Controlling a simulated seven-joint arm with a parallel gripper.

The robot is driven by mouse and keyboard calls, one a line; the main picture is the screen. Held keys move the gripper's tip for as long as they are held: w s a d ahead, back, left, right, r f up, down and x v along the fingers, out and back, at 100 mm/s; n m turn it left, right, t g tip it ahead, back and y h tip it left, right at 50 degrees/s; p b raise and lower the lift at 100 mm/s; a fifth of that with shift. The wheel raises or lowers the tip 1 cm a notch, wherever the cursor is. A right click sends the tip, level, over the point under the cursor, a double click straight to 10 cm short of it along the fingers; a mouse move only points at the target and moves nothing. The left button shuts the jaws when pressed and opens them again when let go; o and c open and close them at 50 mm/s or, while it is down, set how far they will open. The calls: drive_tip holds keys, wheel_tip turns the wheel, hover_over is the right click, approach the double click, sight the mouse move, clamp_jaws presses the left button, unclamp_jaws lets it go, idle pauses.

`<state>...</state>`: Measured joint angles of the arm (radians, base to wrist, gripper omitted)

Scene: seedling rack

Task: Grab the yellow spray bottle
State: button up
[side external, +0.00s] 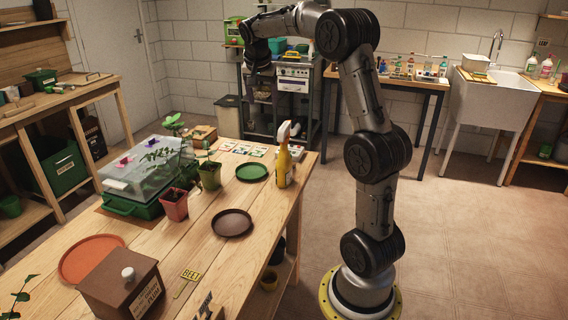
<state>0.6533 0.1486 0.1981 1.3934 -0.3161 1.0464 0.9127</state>
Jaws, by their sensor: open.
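The yellow spray bottle (284,166) stands upright near the right edge of the wooden table, with a white spray head on top. My gripper (260,73) hangs at the end of my raised arm, above and to the left of the bottle in the picture. It is open and apart from the bottle. Its fingers are small and dark against the shelf behind, so their detail is hard to make out.
A green saucer (252,172) lies left of the bottle, with a dark brown saucer (232,223) nearer the camera. A potted seedling (209,177), a terracotta-coloured pot (175,206) and a clear-lidded green tray (133,207) stand farther left. Seed packets (243,149) lie behind.

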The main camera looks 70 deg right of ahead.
drive_tip(key=m+g, duration=0.1)
approach(284, 127)
drive_tip(key=shift+d+f+y, duration=0.15)
drive_tip(key=shift+d+f, duration=0.2)
drive_tip(key=shift+f, duration=0.25)
drive_tip(key=shift+d+f+y, duration=0.15)
drive_tip(key=shift+d+f, duration=0.15)
drive_tip(key=shift+f, duration=0.35)
drive_tip(key=x, duration=0.7)
drive_tip(key=shift+f, duration=0.2)
drive_tip(key=shift+x, duration=2.7)
drive_tip(key=shift+d, duration=0.1)
clamp_jaws()
drive_tip(key=shift+w+r, duration=0.1)
drive_tip(key=shift+r, duration=0.05)
